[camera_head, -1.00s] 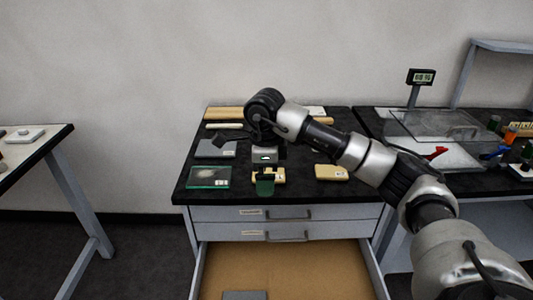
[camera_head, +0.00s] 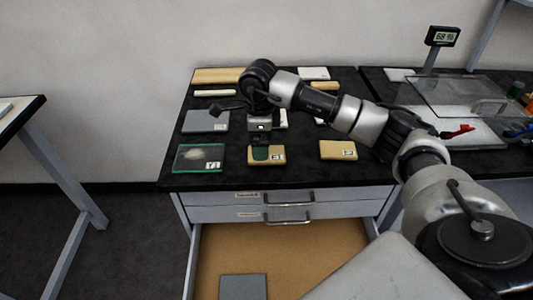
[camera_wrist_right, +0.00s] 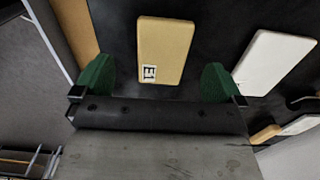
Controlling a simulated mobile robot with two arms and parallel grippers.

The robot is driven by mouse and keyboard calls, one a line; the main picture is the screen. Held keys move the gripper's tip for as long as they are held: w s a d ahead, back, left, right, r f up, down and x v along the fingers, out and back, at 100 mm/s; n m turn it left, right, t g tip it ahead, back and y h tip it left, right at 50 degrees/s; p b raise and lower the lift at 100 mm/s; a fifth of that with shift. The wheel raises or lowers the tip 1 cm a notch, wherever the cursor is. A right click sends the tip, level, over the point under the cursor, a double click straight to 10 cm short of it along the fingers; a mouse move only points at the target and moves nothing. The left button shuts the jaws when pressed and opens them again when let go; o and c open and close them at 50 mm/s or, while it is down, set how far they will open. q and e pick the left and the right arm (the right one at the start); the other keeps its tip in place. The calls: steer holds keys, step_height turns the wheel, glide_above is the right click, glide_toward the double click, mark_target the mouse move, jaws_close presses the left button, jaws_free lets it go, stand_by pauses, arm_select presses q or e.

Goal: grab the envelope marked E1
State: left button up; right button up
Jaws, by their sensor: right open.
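The tan envelope marked E1 (camera_head: 279,155) lies flat on the black top of the drawer cabinet, near its front edge. My right gripper (camera_head: 262,152) is above it, pointing down, and covers part of it in the head view. In the right wrist view the envelope (camera_wrist_right: 166,48) lies ahead of the gap between the two green fingertips (camera_wrist_right: 156,82), its label facing the gripper. The gripper is open with nothing between the fingers. My left gripper is not in view.
A similar tan packet (camera_head: 338,150) lies to the right and a labelled glass plate (camera_head: 190,158) to the left. A grey slab (camera_head: 206,121) lies behind the plate. Below, an open drawer (camera_head: 300,246) holds a grey block (camera_head: 243,287). A clear box (camera_head: 463,98) stands right.

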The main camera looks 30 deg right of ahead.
steer(key=f, duration=0.4)
steer(key=shift+w+f+p, duration=0.3)
steer(key=shift+f+p, duration=0.1)
steer(key=c, duration=1)
steer(key=shift+r, duration=0.15)
